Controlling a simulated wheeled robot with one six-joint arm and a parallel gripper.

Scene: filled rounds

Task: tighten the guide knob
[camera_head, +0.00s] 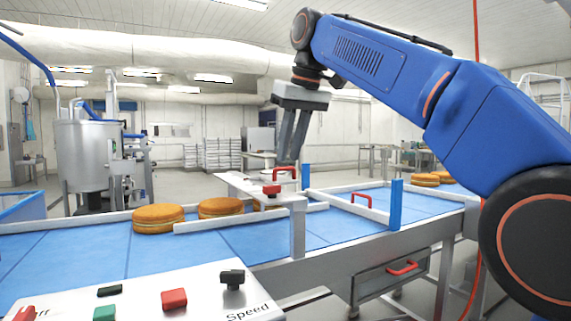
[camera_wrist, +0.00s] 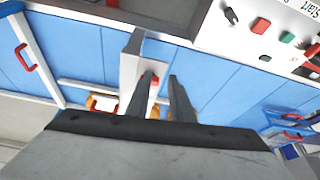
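A red knob (camera_head: 272,189), which I take to be the guide knob, sits on a pale bracket (camera_head: 297,205) that stands over the blue conveyor. A red loop handle (camera_head: 285,174) shows just behind it. My gripper (camera_head: 289,158) points down above the bracket, with its two grey fingers apart and nothing visible between them in the head view. In the wrist view the fingers of my gripper (camera_wrist: 163,82) are also apart. A small red part (camera_wrist: 154,80) shows beyond them, beside the left finger; I cannot tell whether it is the knob or the handle. No contact is visible.
Filled rounds (camera_head: 158,218) lie on the blue belt (camera_head: 95,252), beside pale guide rails (camera_head: 250,216). A control panel (camera_head: 140,300) with red and green buttons and a black speed knob (camera_head: 232,279) is in front. Blue posts (camera_head: 396,204) stand at the belt. A red-handled drawer (camera_head: 392,275) is below.

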